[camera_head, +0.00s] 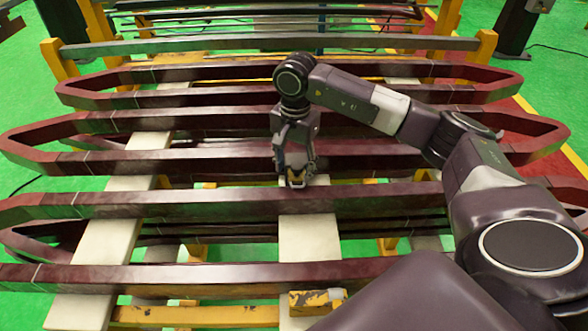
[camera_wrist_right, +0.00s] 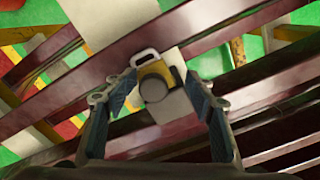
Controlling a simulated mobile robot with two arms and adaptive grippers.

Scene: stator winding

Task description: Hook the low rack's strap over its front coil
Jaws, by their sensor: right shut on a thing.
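The front coil (camera_head: 200,276) is a long dark red loop with pointed ends, lying nearest to me on the low rack (camera_head: 195,316). My right gripper (camera_head: 297,178) points down just beyond the front coil's far bar, beside the near bar of the coil behind it. It is shut on a small yellow and grey piece, which I take to be the strap's end (camera_wrist_right: 155,72). In the right wrist view a pale loop shows at its top, between the fingers of my right gripper (camera_wrist_right: 157,88). The rest of the strap cannot be made out. My left gripper is not in view.
Two more coils (camera_head: 200,118) (camera_head: 200,72) lie behind the front one. Pale support boards (camera_head: 311,235) (camera_head: 103,240) run beneath the bars. A taller yellow-posted rack (camera_head: 59,60) stands at the back. Gaps between bars are narrow.

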